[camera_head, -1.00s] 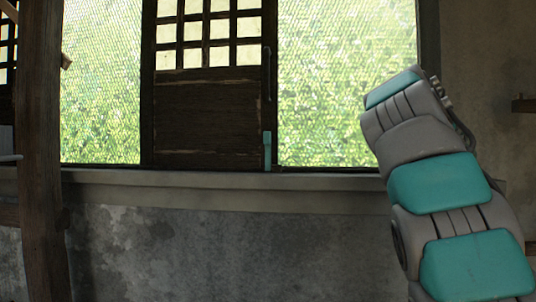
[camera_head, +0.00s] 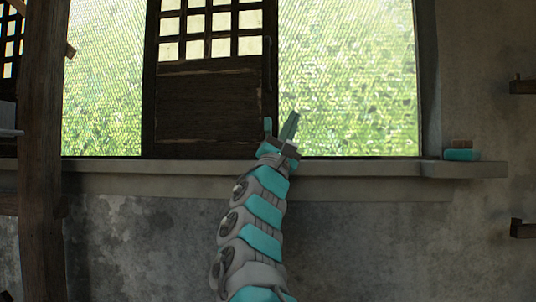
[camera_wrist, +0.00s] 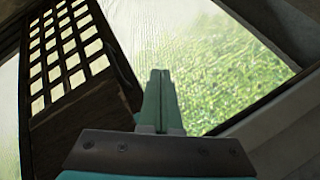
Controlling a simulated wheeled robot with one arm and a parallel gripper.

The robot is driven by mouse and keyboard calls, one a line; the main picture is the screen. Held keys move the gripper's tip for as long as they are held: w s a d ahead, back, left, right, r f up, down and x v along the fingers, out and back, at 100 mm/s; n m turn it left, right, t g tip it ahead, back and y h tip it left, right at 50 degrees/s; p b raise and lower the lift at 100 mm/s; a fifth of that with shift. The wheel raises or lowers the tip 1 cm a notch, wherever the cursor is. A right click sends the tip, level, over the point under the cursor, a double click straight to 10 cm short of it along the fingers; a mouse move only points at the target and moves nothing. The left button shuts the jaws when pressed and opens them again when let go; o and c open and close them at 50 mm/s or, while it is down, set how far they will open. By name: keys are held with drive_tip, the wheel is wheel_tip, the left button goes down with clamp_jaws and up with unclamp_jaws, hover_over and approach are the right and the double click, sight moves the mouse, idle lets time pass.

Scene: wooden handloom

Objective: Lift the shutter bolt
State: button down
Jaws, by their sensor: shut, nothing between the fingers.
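The dark wooden shutter (camera_head: 208,105), with a lattice top, stands in the window in the head view. It fills the left of the wrist view (camera_wrist: 75,115). The teal shutter bolt (camera_head: 267,126) stands upright at the shutter's lower right edge. Only its top shows; my wrist hides the lower part. My gripper (camera_head: 293,114) is just right of the bolt, pointing up, in front of the mesh window. A small gap shows between them in the picture. In the wrist view my gripper (camera_wrist: 160,73) has its fingers together and empty. I cannot clearly make out the bolt there.
A grey sill (camera_head: 350,170) runs below the window. A wooden post (camera_head: 40,150) stands at the left. A dark vertical handle (camera_head: 267,80) is on the shutter above the bolt.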

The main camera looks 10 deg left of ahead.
sight(269, 131)
drive_tip(key=w+a+f+n+y, duration=0.2)
drive_tip(key=a+f+n+y, duration=0.1)
drive_tip(key=f+n+y, duration=0.2)
drive_tip(key=w+a+f+n+t+y+b, duration=0.1)
drive_tip(key=a+f+n+y, duration=0.3)
drive_tip(key=n, duration=0.6)
wheel_tip(269, 131, down, 2)
drive_tip(key=shift+w+y, duration=0.75)
drive_tip(key=shift+y, duration=0.45)
drive_tip(key=shift+w+a+r, duration=0.1)
drive_tip(key=shift+p+x, duration=1.9)
drive_tip(key=shift+x, duration=2.75)
drive_tip(key=shift+r, duration=0.15)
drive_tip(key=shift+w, duration=0.1)
drive_tip(key=shift+r, duration=0.1)
